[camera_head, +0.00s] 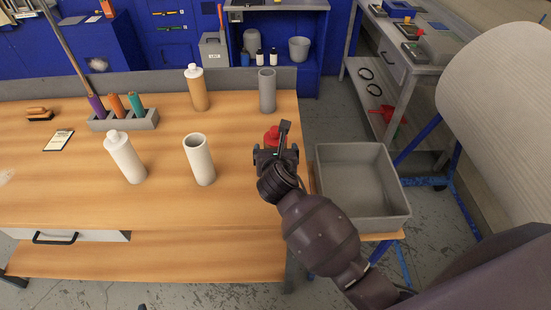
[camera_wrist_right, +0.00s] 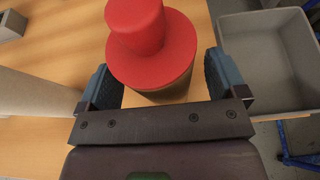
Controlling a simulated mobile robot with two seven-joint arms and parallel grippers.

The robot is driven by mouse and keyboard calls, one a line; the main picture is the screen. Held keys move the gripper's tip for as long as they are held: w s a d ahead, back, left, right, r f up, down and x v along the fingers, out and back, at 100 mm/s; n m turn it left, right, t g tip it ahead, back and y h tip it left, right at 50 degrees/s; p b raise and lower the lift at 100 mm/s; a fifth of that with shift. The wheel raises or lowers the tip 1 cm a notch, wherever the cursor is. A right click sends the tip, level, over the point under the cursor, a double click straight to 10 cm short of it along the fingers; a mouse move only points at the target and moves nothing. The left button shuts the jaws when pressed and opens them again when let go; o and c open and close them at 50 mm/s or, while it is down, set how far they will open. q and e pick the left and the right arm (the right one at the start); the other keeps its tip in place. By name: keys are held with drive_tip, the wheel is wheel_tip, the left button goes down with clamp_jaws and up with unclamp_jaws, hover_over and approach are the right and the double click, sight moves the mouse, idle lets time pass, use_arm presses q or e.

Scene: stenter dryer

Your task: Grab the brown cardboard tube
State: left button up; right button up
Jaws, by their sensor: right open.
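A brown tube (camera_wrist_right: 172,92) with a red stepped cap (camera_wrist_right: 160,52) stands between the fingers of my right gripper in the right wrist view. In the head view its red cap (camera_head: 271,135) shows just behind my right gripper (camera_head: 276,152), which hides most of the tube. The right gripper is open, with one finger on each side of the tube; I cannot tell whether either touches it. My left gripper is not in view.
A cream open tube (camera_head: 200,161) stands just left of the gripper. A white capped tube (camera_head: 125,158), a tan white-capped tube (camera_head: 197,90) and a grey tube (camera_head: 267,91) also stand on the wooden table (camera_head: 230,214). A grey bin (camera_head: 360,180) is right of the table.

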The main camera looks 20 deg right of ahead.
drive_tip(key=shift+w+d+f, duration=0.1)
drive_tip(key=shift+w+f, duration=0.05)
drive_tip(key=shift+w, duration=0.15)
drive_tip(key=c, duration=1.7)
